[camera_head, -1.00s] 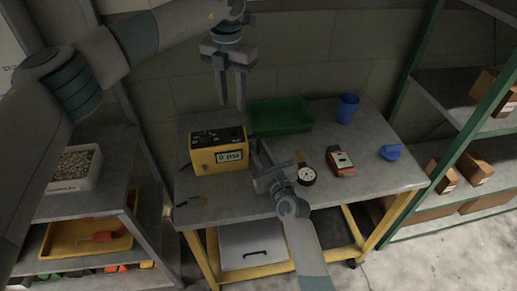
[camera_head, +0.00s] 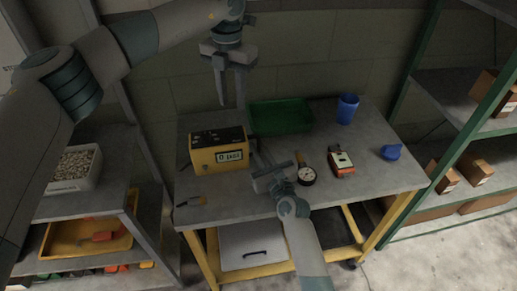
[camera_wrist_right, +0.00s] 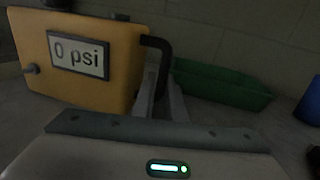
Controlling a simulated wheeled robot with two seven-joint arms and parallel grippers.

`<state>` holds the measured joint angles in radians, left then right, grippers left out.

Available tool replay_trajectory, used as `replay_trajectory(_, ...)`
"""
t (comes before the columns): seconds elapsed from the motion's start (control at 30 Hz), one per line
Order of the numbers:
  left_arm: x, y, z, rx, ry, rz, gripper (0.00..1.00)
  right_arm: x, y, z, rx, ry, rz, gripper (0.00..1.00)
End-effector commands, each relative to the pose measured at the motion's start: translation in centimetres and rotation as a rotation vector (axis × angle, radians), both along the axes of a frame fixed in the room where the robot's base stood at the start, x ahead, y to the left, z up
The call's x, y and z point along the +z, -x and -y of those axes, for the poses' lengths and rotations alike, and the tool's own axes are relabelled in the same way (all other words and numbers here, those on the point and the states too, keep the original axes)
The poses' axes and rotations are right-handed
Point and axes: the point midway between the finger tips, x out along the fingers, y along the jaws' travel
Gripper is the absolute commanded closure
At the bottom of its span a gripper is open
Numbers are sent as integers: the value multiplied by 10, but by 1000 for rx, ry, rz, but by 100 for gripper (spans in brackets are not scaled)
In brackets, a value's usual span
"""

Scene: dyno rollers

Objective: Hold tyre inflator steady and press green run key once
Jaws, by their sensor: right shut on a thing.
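The yellow tyre inflator (camera_head: 203,160) stands upright on the grey workbench, with a dark top panel and a display on its front; the right wrist view reads "0 psi" on it (camera_wrist_right: 78,53). A black side handle (camera_wrist_right: 158,45) sticks out from its right side. My right gripper (camera_wrist_right: 162,98) is shut on this handle; its fingertips in the head view (camera_head: 256,150) are at the inflator's right side. The green run key cannot be made out.
A green tray (camera_head: 281,128) stands behind to the right, with a blue cup (camera_head: 347,108) beside it. A round gauge (camera_head: 307,176), a red and white device (camera_head: 341,162) and a blue object (camera_head: 391,152) lie to the right. A small dark and orange tool (camera_head: 190,201) lies at front left.

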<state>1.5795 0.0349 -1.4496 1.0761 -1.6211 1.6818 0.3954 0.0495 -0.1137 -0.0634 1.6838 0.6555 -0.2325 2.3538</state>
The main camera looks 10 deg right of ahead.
Motion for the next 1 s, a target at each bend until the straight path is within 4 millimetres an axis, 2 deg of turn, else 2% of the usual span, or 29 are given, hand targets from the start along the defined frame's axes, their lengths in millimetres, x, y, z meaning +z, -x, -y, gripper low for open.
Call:
replay_trajectory(0.7, 0, 0, 0, 0, 0, 0, 69, -1, 0, 1, -1, 3, 0, 100)
replay_trajectory(0.77, 0, 0, 0, 0, 0, 0, 81, -1, 0, 1, -1, 3, 0, 100)
replay_trajectory(0.83, 0, 0, 0, 0, 0, 0, 97, -1, 0, 1, -1, 3, 0, 100)
replay_trajectory(0.87, 0, 0, 0, 0, 0, 0, 100, -1, 0, 1, -1, 3, 0, 100)
replay_trajectory(1.0, 0, 0, 0, 0, 0, 0, 100, -1, 0, 1, -1, 3, -1, 100)
